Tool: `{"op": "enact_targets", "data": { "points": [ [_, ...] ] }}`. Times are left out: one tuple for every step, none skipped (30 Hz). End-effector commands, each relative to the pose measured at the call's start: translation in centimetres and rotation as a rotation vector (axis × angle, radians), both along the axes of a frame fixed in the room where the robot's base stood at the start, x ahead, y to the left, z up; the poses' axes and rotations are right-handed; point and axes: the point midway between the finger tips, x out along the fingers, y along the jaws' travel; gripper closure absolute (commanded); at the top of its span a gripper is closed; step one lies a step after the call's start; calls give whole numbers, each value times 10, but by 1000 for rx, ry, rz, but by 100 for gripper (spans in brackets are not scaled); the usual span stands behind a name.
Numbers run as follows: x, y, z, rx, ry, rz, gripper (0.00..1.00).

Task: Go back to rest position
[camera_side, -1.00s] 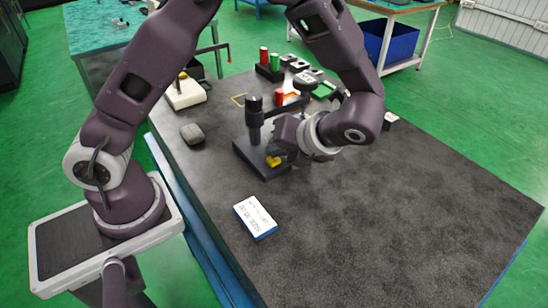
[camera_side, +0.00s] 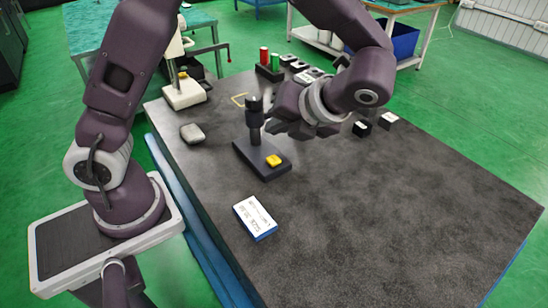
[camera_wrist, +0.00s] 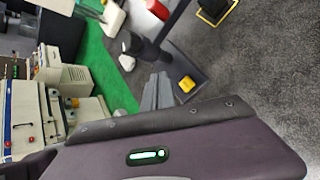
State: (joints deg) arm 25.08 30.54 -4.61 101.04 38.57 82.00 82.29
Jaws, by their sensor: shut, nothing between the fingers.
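My gripper (camera_side: 272,126) is raised in the side view, to the right of the black post (camera_side: 255,118) and above its dark base plate (camera_side: 247,154). Its grey fingers also show in the wrist view (camera_wrist: 158,91), close together and with nothing seen between them. A small yellow piece (camera_side: 273,160) lies on the base plate, apart from the fingers. The yellow piece shows beside the fingers in the wrist view (camera_wrist: 187,84). My forearm and wrist hide part of the table behind them.
A blue-and-white box (camera_side: 255,217) lies near the table's front edge. A grey rounded object (camera_side: 192,133) and a white device (camera_side: 184,94) are at the left. Red and green cylinders (camera_side: 268,60) stand at the back. The dark tabletop (camera_side: 390,205) is clear at the right.

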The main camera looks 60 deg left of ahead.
Motion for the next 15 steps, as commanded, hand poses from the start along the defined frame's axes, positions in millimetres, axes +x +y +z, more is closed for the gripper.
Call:
{"op": "enact_targets", "data": {
  "points": [
    [0, 0, 0, 0, 0, 0, 100],
    [0, 0, 0, 0, 0, 0, 100],
    [0, 0, 0, 0, 0, 0, 100],
    [0, 0, 0, 0, 0, 0, 100],
    [0, 0, 0, 0, 0, 0, 100],
    [0, 0, 0, 0, 0, 0, 100],
    [0, 0, 0, 0, 0, 0, 100],
    [0, 0, 0, -1, -1, 2, 100],
    [-1, 1, 2, -7, -13, 14, 100],
    [-4, 2, 5, -21, -36, 39, 100],
    [-8, 4, 10, -42, -73, 80, 100],
    [-17, 8, 19, -83, -148, 165, 100],
    [-25, 11, 28, -126, -224, 251, 100],
    [-35, 14, 36, -174, -309, 355, 100],
    [-51, 17, 47, -244, -430, 513, 100]
  ]
}}
